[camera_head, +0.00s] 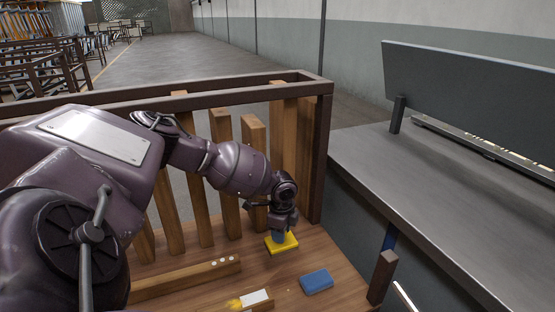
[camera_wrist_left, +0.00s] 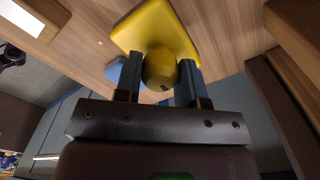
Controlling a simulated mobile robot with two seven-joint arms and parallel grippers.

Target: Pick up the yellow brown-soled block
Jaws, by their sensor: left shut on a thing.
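The yellow block (camera_head: 283,246) is a flat square plate at the end of my left arm, over the wooden surface. In the left wrist view the yellow block (camera_wrist_left: 160,28) shows a rounded yellow knob standing up from it. My left gripper (camera_head: 279,236) is shut on this knob. Its two dark blue-grey fingers are on either side of the knob in the left wrist view (camera_wrist_left: 160,78). The brown sole is hidden. I cannot tell whether the block touches the surface. My right gripper is out of view.
A blue block (camera_head: 316,281) lies to the right of the yellow one. A white-topped piece with a yellow end (camera_head: 252,300) lies nearer, beside a wooden bar (camera_head: 185,280). A slatted wooden frame (camera_head: 320,150) rises behind. A grey counter (camera_head: 430,200) stands at right.

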